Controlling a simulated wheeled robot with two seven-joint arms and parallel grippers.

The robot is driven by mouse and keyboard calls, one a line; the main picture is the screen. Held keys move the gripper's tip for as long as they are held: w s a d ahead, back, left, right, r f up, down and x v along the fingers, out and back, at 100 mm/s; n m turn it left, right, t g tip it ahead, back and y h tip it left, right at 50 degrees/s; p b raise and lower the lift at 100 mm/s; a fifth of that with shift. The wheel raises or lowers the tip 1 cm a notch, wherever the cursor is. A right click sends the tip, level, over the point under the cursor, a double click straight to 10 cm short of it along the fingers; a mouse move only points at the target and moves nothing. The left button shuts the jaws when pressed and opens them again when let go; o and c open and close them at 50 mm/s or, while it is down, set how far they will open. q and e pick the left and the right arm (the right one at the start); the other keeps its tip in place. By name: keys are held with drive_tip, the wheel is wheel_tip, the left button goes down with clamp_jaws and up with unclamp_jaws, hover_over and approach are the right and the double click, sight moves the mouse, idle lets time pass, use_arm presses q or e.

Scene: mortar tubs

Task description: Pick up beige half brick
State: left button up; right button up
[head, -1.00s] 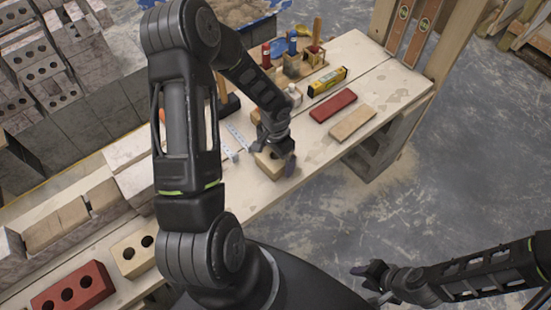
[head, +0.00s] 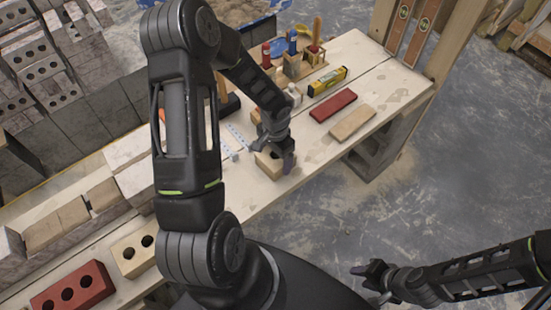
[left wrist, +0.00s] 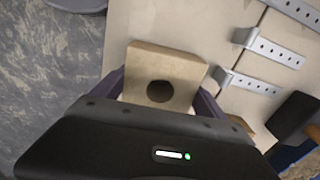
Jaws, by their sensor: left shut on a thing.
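The beige half brick (head: 268,165), a short block with one round hole, is on the bench top below my left gripper. It shows from above in the left wrist view (left wrist: 165,68). My left gripper (head: 273,152) is shut on it, with one finger on each side. I cannot tell whether the brick is lifted off the wood. My right gripper (head: 372,281) is at the lower right, away from the bench; its finger gap is too small to read.
A red tile (head: 333,105), a beige tile (head: 352,122) and a yellow level (head: 327,81) lie right of the left gripper. Metal straps (left wrist: 262,45) lie close to the brick. A beige brick (head: 133,253) and a red brick (head: 73,288) are at the lower left.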

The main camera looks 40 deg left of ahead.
use_arm(q)
drive_tip(key=c, duration=1.1)
drive_tip(key=shift+o, duration=0.2)
drive_tip(key=shift+r, duration=0.1)
wheel_tip(320, 180, up, 10)
drive_tip(key=shift+w, duration=0.1)
idle(0.4)
drive_tip(key=shift+w+d+r, duration=0.15)
drive_tip(key=shift+w, duration=0.1)
drive_tip(key=w+d+r+n, duration=0.2)
drive_tip(key=w+d+r, duration=0.7)
drive_tip(key=d+r, duration=0.2)
drive_tip(key=shift+w+d+r+n, duration=0.3)
drive_tip(key=shift+w+d, duration=0.1)
drive_tip(key=shift+d, duration=0.15)
